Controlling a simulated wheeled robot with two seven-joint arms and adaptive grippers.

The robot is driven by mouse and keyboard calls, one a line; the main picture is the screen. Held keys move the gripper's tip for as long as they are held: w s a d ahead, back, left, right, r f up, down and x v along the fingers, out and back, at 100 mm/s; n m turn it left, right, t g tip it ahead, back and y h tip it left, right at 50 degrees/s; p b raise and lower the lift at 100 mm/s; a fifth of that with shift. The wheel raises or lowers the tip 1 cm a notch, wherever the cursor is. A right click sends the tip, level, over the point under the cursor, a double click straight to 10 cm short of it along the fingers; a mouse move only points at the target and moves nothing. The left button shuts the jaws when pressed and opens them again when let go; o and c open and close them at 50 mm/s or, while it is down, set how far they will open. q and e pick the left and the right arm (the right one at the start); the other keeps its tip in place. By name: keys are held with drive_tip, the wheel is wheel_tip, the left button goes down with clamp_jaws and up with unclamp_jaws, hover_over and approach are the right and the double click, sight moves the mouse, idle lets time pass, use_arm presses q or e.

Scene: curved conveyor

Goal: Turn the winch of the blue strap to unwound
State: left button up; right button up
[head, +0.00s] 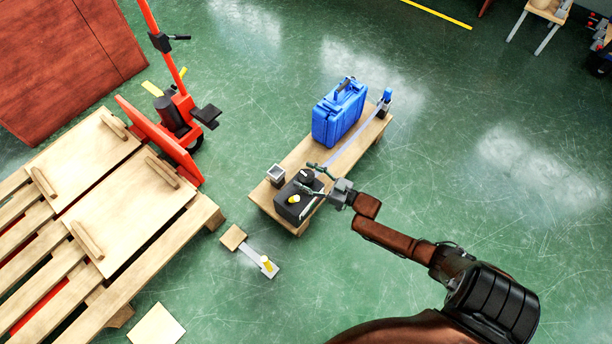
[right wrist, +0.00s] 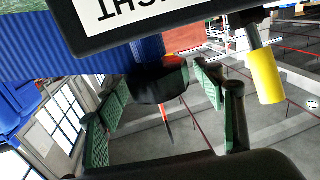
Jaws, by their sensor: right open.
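A round black knob (head: 304,177) sits at the winch. The pale blue strap (head: 352,148) runs from there to a small blue-topped post (head: 386,97) at the bench's far end. My right gripper (head: 312,180) is open, its green fingers on either side of the knob. In the right wrist view the dark knob (right wrist: 158,84) shows between the spread fingers; contact cannot be told. My left gripper is not in view.
A blue case (head: 338,114) stands on the wooden bench (head: 297,159) beside the strap. A small grey box (head: 276,174) is near the winch. Pallets (head: 95,225) and a red pallet jack (head: 170,120) stand left.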

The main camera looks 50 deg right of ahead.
drive_tip(key=v, duration=1.2)
drive_tip(key=shift+s+f, duration=0.1)
drive_tip(key=shift+f, duration=0.05)
